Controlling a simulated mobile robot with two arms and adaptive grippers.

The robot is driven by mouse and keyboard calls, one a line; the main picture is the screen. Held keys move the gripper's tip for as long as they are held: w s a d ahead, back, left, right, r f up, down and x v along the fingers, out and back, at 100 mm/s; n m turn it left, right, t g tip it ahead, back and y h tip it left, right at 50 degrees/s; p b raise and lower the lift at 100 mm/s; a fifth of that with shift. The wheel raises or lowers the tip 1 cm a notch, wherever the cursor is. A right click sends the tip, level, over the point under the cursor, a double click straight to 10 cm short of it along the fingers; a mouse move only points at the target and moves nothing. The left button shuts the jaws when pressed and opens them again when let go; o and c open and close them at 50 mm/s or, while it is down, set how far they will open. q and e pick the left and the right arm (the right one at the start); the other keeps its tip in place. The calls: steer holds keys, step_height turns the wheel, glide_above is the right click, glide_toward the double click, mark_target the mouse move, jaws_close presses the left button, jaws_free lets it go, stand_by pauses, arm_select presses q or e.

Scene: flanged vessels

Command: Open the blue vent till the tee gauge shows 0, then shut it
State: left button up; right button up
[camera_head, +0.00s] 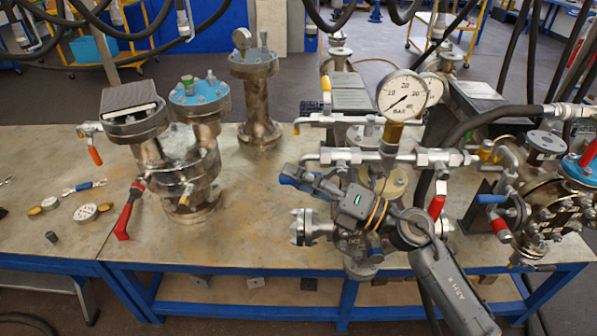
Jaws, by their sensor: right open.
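A round white pressure gauge (403,97) stands on a brass fitting (393,132) above the steel valve pipework. Its dark needle points to the lower left of the dial; I cannot read the exact value. A second gauge (434,87) is partly hidden behind it. My right gripper (296,178) reaches in from the lower right and is open, its fingers pointing left in front of the pipework. A blue part (288,181) shows at its fingertips; I cannot tell whether it is the vent handle or whether the fingers touch it. My left gripper is not in view.
A blue-handled valve (491,199) and a red handle (501,229) are on the right vessel. A left vessel (180,152) carries a red lever (125,215). Loose fittings (88,211) lie on the table's left. Black hoses hang overhead. The table's middle front (240,235) is clear.

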steer(key=shift+c, duration=0.5)
jaws_close()
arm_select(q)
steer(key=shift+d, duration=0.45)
